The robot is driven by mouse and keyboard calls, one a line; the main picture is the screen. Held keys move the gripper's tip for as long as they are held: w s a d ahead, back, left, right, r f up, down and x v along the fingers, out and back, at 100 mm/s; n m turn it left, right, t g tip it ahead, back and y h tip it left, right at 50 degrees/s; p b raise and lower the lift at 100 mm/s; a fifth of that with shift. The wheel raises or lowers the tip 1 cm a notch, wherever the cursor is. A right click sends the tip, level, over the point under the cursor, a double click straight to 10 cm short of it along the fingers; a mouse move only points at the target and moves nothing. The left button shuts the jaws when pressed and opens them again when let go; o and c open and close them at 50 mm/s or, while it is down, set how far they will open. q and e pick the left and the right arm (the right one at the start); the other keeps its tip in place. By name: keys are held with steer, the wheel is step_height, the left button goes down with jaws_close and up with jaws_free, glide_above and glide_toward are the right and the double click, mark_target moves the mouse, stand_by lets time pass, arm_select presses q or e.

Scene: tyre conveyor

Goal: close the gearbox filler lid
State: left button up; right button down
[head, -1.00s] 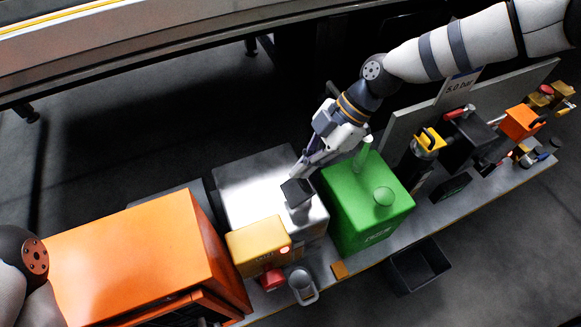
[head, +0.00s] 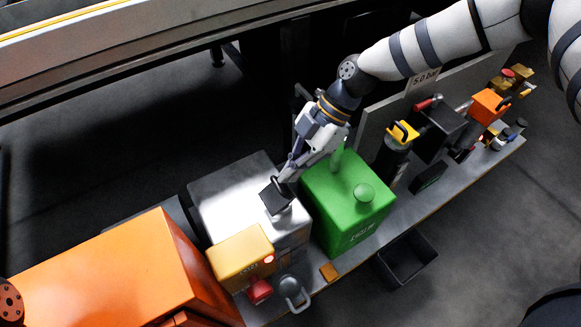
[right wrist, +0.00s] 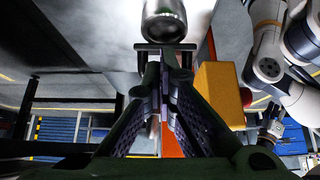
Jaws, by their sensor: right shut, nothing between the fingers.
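The gearbox is the silver metal box (head: 222,190) between the yellow and green boxes in the head view. Its dark square filler lid (head: 276,199) is near the right side of the top and looks tilted; its exact angle is unclear. My right gripper (head: 284,179) is shut and empty, its fingertips at the lid's far edge. Contact cannot be made out. In the right wrist view, the shut fingers (right wrist: 164,62) point toward a shiny round metal neck (right wrist: 164,20). My left arm shows at the right there; its small dark gripper (right wrist: 272,128) is unclear.
A green box (head: 330,205) stands close to the right of the gearbox. A yellow box (head: 240,258) with a red knob and a grey mug (head: 293,292) are in front. A large orange box (head: 120,270) is to the left. A dark bin (head: 408,258) sits below the bench edge.

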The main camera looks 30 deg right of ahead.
mark_target(275, 179)
stand_by(0.8)
